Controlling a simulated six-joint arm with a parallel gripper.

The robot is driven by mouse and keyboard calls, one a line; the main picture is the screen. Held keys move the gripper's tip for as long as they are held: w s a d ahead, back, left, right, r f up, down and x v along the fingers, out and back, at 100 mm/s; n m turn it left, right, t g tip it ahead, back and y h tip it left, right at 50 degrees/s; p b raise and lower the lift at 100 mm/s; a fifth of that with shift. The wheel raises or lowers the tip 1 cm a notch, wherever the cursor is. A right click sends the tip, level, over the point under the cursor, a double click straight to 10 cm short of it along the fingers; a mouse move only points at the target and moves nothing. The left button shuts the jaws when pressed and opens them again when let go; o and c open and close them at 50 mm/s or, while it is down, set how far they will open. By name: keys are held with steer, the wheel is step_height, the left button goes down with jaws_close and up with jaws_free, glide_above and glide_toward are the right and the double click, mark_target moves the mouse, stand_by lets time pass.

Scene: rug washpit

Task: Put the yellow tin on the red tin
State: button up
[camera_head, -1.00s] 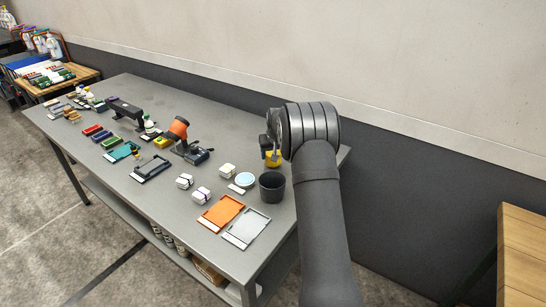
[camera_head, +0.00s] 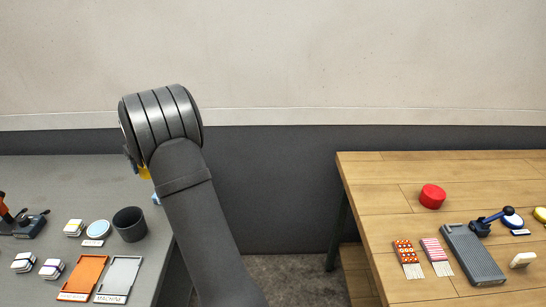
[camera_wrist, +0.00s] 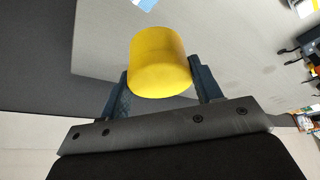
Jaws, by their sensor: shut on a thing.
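The yellow tin (camera_wrist: 160,62) is held between the two fingers of my gripper (camera_wrist: 160,85) in the wrist view. My gripper is shut on it. In the head view only a small yellow part of the tin (camera_head: 145,173) shows; my arm hides the rest. The tin is over the right part of the grey table. The red tin (camera_head: 432,196) stands on the wooden table at the right, well apart from my gripper. Nothing is on top of it.
A dark cup (camera_head: 129,224) stands near my arm.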

steer(key=w+d+r+m+h, duration=0.15)
steer(key=w+d, duration=0.25)
steer(key=d, duration=0.9)
steer(key=w+d+m+t, duration=0.1)
steer(key=w+d+m, duration=0.25)
steer(key=d, duration=0.85)
steer(key=w+d+m, duration=0.1)
steer(key=w+d, duration=0.4)
steer(key=d, duration=0.8)
steer(key=s+d+r+m+h, duration=0.1)
steer(key=s+d+m, duration=0.1)
steer(key=d, duration=1.1)
steer(key=s+d+r+m+h, duration=0.1)
steer(key=s+d+m, duration=0.1)
steer(key=d, duration=1.2)
steer(key=s+d+r+m+h, duration=0.1)
steer(key=s+d+m, duration=0.1)
steer(key=s+d, duration=0.75)
steer(key=s+d+m, duration=0.2)
steer(key=s+d, duration=0.5)
steer(key=d, duration=0.6)
steer(key=s+d+r+m+h, duration=0.1)
steer(key=s+d+m, duration=0.1)
steer(key=s+d, duration=0.75)
glide_toward(427, 189)
steer(key=shift+w+d, duration=0.55)
steer(key=shift+w, duration=0.35)
steer(key=shift+f, duration=2)
steer(key=shift+f, duration=0.1)
